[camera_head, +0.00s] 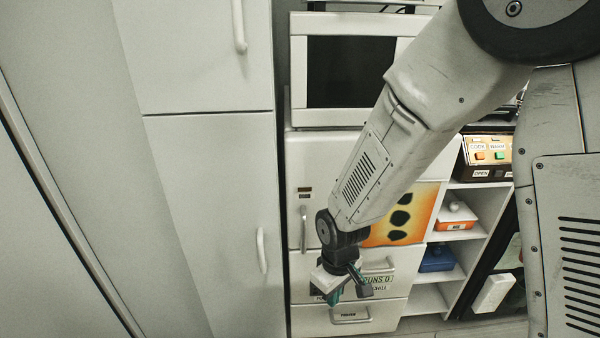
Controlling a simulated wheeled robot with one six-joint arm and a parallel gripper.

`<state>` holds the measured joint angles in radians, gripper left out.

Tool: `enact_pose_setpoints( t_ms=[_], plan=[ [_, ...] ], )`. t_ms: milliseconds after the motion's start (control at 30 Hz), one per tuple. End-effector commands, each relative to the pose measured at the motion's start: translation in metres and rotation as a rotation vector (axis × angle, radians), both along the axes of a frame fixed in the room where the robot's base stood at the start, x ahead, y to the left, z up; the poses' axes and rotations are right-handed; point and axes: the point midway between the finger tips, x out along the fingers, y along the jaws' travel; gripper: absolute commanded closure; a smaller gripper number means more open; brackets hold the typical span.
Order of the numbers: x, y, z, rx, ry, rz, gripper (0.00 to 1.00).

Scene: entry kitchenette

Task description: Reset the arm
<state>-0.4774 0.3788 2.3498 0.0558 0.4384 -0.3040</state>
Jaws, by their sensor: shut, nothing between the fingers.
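My arm reaches down from the upper right of the head view, in front of the white cabinets. My gripper (343,283) hangs at its lower end, pointing down, in front of the drawer fronts. Its fingers are shut, and I see nothing held between them. The arm hides part of the cabinet front and the orange panel behind it.
A tall white cupboard (205,190) with handles stands at left. A dark-windowed appliance (350,72) sits above the drawers (349,316).

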Motion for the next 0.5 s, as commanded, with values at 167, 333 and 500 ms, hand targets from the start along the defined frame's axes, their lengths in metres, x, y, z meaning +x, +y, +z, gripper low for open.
enact_pose_setpoints(
  t_ms=[167, 333, 500],
  plan=[
    [-0.030, -0.049, 0.079, -0.045, 0.083, -0.185, 1.00],
    [-0.068, -0.092, 0.141, -0.081, 0.135, -0.340, 1.00],
    [-0.109, -0.129, 0.192, -0.097, 0.146, -0.478, 1.00]
  ],
)
